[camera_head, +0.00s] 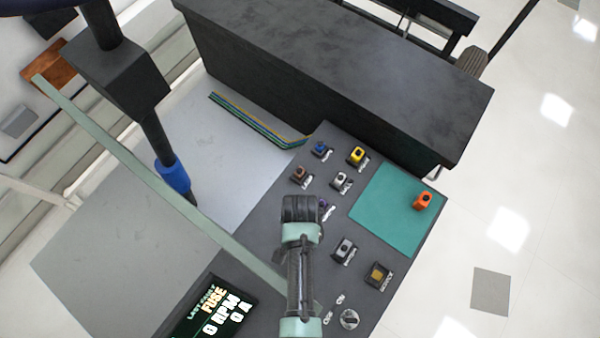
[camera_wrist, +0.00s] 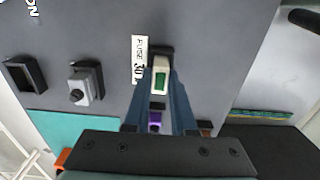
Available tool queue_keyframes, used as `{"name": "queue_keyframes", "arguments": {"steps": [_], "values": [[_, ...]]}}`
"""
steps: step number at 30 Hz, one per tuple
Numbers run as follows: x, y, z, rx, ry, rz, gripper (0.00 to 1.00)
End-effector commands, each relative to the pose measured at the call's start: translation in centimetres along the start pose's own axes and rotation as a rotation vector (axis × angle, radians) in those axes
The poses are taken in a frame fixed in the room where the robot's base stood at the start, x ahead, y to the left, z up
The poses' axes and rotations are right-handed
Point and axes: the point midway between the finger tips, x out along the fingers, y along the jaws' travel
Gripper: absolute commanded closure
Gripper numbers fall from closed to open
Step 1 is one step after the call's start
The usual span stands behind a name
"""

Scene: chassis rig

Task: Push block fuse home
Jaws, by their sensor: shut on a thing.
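The block fuse (camera_wrist: 161,74) is cream-coloured with a green window and shows in the wrist view between the two bluish fingers of my gripper (camera_wrist: 159,84). My gripper is shut on it.
A purple part (camera_wrist: 155,119) lies below the fuse, between the fingers in the picture. Several connectors stand around, including a grey one (camera_head: 345,250) and a yellow one (camera_head: 357,155). An orange part (camera_head: 422,201) sits on a teal mat (camera_head: 385,215).

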Motion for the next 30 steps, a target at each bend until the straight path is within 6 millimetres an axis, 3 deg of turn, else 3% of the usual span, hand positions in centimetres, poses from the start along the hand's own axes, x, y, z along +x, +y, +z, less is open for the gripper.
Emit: {"name": "queue_keyframes", "arguments": {"steps": [8,9,13,23,30], "values": [[0.4,0.0,0.0,0.000,0.000,0.000,1.00],[0.3,0.0,0.0,0.000,0.000,0.000,0.71],[0.3,0.0,0.0,0.000,0.000,0.000,0.47],[0.0,0.0,0.0,0.000,0.000,0.000,0.46],[-2.6,0.0,-0.1,0.001,0.003,-0.002,0.46]]}}
